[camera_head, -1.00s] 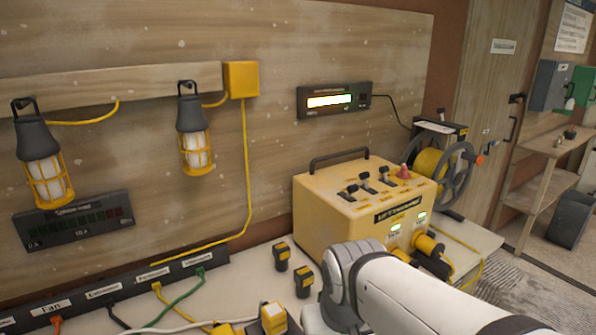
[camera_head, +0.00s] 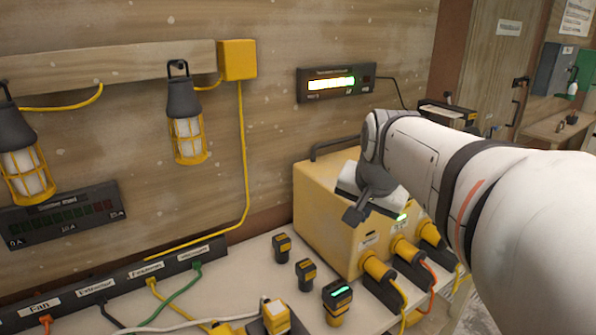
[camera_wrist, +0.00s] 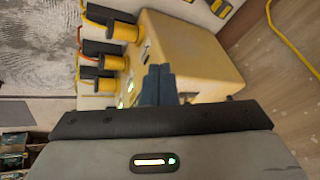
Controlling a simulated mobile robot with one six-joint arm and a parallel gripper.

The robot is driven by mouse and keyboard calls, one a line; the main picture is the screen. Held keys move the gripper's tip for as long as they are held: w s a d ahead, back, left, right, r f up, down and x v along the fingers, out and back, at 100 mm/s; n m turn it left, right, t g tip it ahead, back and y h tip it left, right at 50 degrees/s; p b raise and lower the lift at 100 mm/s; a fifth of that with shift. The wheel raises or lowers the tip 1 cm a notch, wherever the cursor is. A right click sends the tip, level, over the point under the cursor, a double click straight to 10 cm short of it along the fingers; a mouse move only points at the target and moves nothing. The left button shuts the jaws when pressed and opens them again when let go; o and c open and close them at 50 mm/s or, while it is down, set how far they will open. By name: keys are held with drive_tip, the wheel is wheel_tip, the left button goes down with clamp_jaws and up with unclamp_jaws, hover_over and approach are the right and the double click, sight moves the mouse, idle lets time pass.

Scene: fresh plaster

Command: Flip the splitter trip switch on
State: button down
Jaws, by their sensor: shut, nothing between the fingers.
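A yellow power box (camera_head: 322,225) with a carrying handle stands on the bench. Plugs and cables (camera_head: 405,250) sit along its lower front. My gripper (camera_head: 354,215) is shut and empty, with its dark fingertips in front of the box's upper front edge in the head view. My arm hides most of the box's top and its toggle switches, so I cannot read their positions. In the wrist view the closed fingers (camera_wrist: 158,86) overlap the yellow box (camera_wrist: 200,50); I cannot tell whether they touch it. I cannot make out which switch is the splitter trip.
A labelled black socket strip (camera_head: 110,285) with coloured cables lies at the left. Small black-and-yellow blocks (camera_head: 282,248) stand on the bench, one with a green light (camera_head: 338,290). A lit display (camera_head: 335,83) and caged lamps (camera_head: 186,125) hang on the wall.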

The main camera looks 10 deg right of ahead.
drive_tip(key=w+d+r+m+t+h, duration=0.1)
drive_tip(key=w+d+r+m, duration=0.3)
drive_tip(key=d+r, duration=0.2)
drive_tip(key=shift+w+d+r+m+t, duration=0.15)
drive_tip(key=shift+d+r+m+t, duration=0.2)
drive_tip(key=shift+r, duration=0.3)
drive_tip(key=shift+f, duration=0.1)
drive_tip(key=x, duration=0.3)
drive_tip(key=w+x, duration=0.1)
drive_tip(key=x, duration=0.3)
drive_tip(key=a+r+p+x, duration=0.1)
drive_tip(key=x, duration=0.3)
drive_tip(key=shift+w, duration=0.5)
drive_tip(key=shift+w+a, duration=0.2)
drive_tip(key=shift+w, duration=0.4)
